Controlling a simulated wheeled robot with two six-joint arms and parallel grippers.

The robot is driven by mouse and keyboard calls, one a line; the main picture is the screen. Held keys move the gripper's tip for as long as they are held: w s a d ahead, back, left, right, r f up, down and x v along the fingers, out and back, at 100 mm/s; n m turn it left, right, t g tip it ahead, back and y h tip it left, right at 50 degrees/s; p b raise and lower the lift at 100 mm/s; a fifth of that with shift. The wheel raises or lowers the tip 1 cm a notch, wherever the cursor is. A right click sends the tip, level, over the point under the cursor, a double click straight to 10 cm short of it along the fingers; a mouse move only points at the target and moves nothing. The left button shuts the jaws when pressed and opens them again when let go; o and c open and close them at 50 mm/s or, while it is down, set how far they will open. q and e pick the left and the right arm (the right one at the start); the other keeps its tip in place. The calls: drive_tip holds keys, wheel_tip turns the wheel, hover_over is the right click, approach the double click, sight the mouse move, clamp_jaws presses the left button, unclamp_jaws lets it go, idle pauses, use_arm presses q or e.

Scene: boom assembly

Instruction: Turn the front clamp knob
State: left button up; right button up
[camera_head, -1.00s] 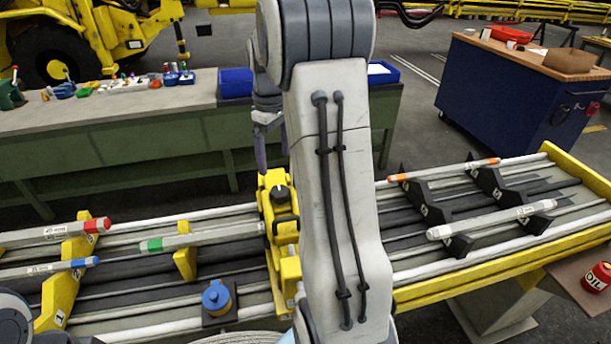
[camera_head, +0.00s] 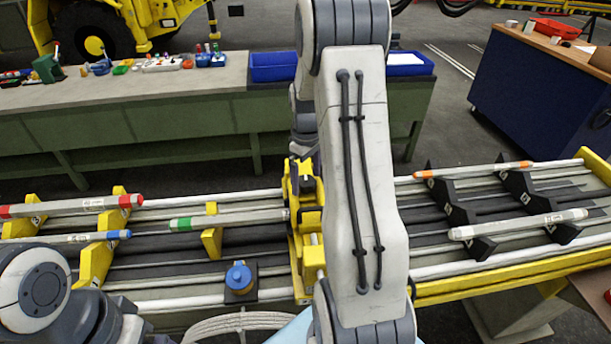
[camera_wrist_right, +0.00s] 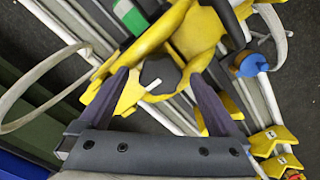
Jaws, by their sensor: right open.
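The yellow clamp (camera_head: 309,258) stands across the rails at the middle of the head view, partly hidden by my right arm. Its dark knob (camera_head: 306,187) is on top. In the right wrist view the dark knob (camera_wrist_right: 160,70), with a short white mark, lies between the two fingers of my right gripper (camera_wrist_right: 160,76). The fingers are spread apart, one on each side of the knob; I cannot tell whether they touch it. In the head view the right gripper (camera_head: 303,160) is mostly hidden behind my arm, just above the clamp. My left gripper is out of view.
A blue-capped part (camera_head: 238,278) sits on a dark block left of the clamp. Rods with red, blue and green ends lie on yellow supports at the left. Orange-ended and white rods rest on black brackets at the right. A green workbench (camera_head: 170,125) stands behind.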

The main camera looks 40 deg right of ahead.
drive_tip(key=shift+a, duration=0.1)
drive_tip(key=c, duration=1.4)
drive_tip(key=shift+o, duration=0.2)
drive_tip(key=shift+m, duration=0.4)
